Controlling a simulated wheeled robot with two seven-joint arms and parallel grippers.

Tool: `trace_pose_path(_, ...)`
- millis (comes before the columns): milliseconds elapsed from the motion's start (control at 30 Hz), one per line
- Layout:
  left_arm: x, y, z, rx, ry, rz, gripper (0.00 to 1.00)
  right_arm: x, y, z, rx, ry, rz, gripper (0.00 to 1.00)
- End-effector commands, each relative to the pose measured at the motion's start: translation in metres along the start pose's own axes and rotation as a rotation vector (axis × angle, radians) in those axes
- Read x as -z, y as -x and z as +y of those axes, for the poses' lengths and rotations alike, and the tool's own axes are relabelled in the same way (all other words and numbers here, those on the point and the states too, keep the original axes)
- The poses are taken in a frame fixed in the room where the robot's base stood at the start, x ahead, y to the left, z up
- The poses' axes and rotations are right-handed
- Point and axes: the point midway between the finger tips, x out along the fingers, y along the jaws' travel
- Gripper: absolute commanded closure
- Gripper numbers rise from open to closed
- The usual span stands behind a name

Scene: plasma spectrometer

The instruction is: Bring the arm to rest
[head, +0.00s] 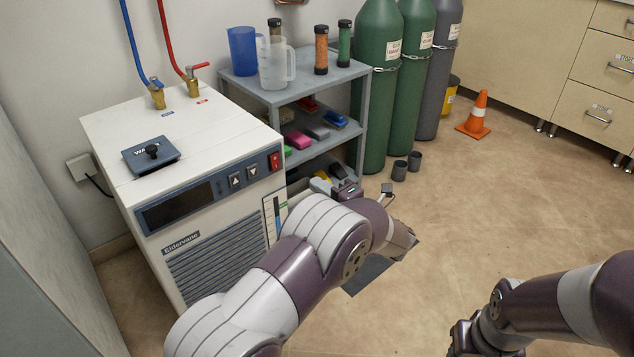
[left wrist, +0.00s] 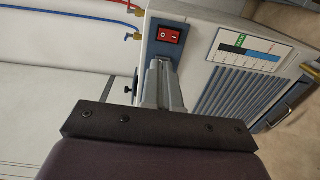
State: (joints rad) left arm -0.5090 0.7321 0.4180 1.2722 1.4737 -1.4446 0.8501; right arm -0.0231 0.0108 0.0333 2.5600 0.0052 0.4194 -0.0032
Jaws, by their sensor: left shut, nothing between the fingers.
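My left arm reaches in from the bottom of the head view, and its left gripper (head: 320,184) is beside the right side of the white chiller (head: 215,205). In the left wrist view the two grey fingers of the left gripper (left wrist: 158,66) are together, with nothing between them. The chiller's red power switch (left wrist: 170,36) shows just beyond the fingertips; the same switch is on the front panel in the head view (head: 275,160). I cannot tell the exact gap between fingertips and chiller. My right arm shows at the lower right, but its gripper is not visible.
A grey shelf (head: 290,94) with jugs, bottles and coloured boxes stands behind my left gripper. Green gas cylinders (head: 379,85), small dark cups (head: 400,170) and an orange cone (head: 478,113) are farther back. The floor (head: 480,210) between my arms and the cabinets is clear.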

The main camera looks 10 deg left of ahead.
Motion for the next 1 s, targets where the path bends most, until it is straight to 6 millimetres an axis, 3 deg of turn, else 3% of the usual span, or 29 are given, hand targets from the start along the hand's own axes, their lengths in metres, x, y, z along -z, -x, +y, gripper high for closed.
trace_pose_path(300,-0.001,0.000,-0.001,0.006,-0.022,-0.005,1.00,0.000,0.000,0.000,0.000,0.000,0.000,0.57)
trace_pose_path(367,-0.014,0.000,-0.011,0.048,-0.081,-0.070,1.00,0.000,0.000,0.000,0.000,0.000,0.000,0.57)
trace_pose_path(433,-0.042,0.009,-0.039,0.111,-0.255,-0.268,1.00,0.000,0.000,0.000,0.000,0.000,0.000,0.57)
trace_pose_path(500,-0.068,0.039,-0.072,0.177,-0.544,-0.592,1.00,0.000,0.002,0.000,0.000,0.000,0.000,0.57)
trace_pose_path(567,-0.064,0.070,-0.087,0.225,-0.835,-0.902,1.00,0.001,0.010,0.000,0.000,0.000,0.000,0.57)
trace_pose_path(633,-0.016,0.107,-0.095,0.277,-1.181,-1.249,1.00,0.003,0.021,0.000,0.000,0.000,0.000,0.57)
trace_pose_path(733,0.074,0.138,-0.094,0.342,-1.520,-1.568,1.00,0.004,0.030,0.000,0.000,0.000,0.001,0.57)
trace_pose_path(900,0.201,0.156,-0.065,0.441,-1.831,-1.831,1.00,0.005,0.045,0.000,0.000,0.000,0.000,0.57)
trace_pose_path(1000,0.261,0.156,-0.036,0.489,-1.918,-1.860,1.00,0.007,0.058,0.000,0.000,0.000,0.000,0.57)
